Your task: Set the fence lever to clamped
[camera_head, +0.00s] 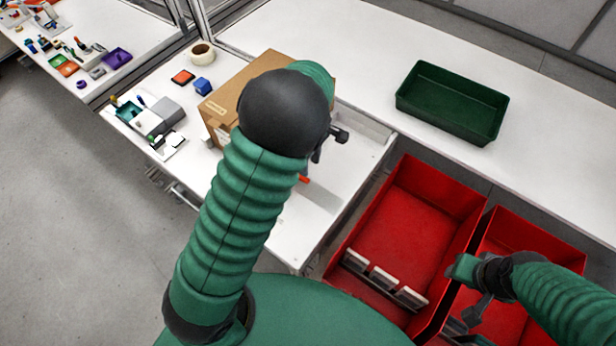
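A small orange-red piece (304,179), possibly the fence lever, shows just past the edge of my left arm on the white work surface (310,230). Its shape and position are mostly hidden. A flat grey strip (322,196) lies beside it. My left gripper (322,152) is dark and largely hidden behind my arm's black joint. It is above and slightly right of the orange-red piece, with no contact visible, and its finger opening cannot be made out. My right gripper (474,308) is over the red bins, well away from the lever area; its fingers are unclear.
A cardboard box (222,105) stands behind my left arm. Red bins (405,215) with grey-white pieces (383,279) are at the right. A green tray (452,103) sits on the back table. A tape roll (202,53) and small items are at the left.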

